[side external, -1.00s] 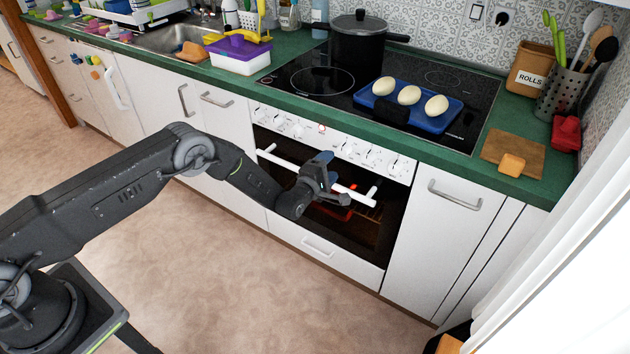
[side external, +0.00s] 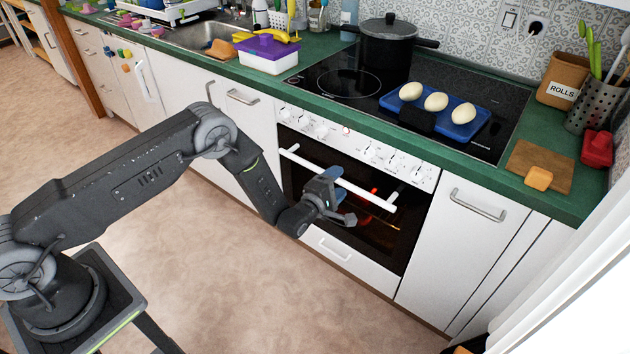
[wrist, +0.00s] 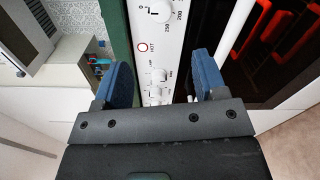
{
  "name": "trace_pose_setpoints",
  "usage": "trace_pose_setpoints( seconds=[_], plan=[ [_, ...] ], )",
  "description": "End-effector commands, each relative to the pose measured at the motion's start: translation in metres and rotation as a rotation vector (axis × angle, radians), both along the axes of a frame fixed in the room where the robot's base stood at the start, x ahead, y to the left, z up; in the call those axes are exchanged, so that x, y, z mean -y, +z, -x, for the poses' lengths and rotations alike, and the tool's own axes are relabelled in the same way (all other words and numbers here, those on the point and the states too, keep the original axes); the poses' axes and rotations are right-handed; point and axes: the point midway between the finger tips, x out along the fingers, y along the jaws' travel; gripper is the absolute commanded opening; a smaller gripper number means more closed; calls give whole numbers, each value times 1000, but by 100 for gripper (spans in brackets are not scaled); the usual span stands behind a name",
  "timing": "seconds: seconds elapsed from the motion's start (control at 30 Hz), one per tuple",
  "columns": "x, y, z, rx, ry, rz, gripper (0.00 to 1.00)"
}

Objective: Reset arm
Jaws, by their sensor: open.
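The knob panel (wrist: 152,50) is seen beyond the fingers, and the white handle passes near the right finger. Whether finger and handle touch cannot be told. The oven door (side external: 405,240) looks closed, with a red glow inside.
A blue tray (side external: 468,132) with three pale rolls sits on the black cooktop (side external: 345,82). A black pot (side external: 390,48) stands behind it. A cutting board (side external: 550,158) lies on the green counter at right. The floor (side external: 230,290) before the oven is clear.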

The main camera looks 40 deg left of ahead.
Motion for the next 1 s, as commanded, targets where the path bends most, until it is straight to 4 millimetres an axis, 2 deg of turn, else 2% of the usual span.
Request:
trace_pose_setpoints(
  seconds=[0.07,0.17,0.27,0.37,0.53,0.67,0.77,0.87,1.0],
  plan=[
    [0,3,-1,-3,0,-6,65],
    [-1,21,-8,-25,-2,-43,65],
    [-3,56,-16,-74,-11,-124,65],
    [-6,100,-18,-145,-34,-239,65],
    [-13,170,-3,-270,-95,-446,65],
    [-20,217,24,-358,-160,-607,65],
    [-26,250,52,-421,-218,-730,65],
    [-33,278,86,-480,-285,-853,65],
    [-41,308,142,-556,-391,-1020,65]
  ],
)
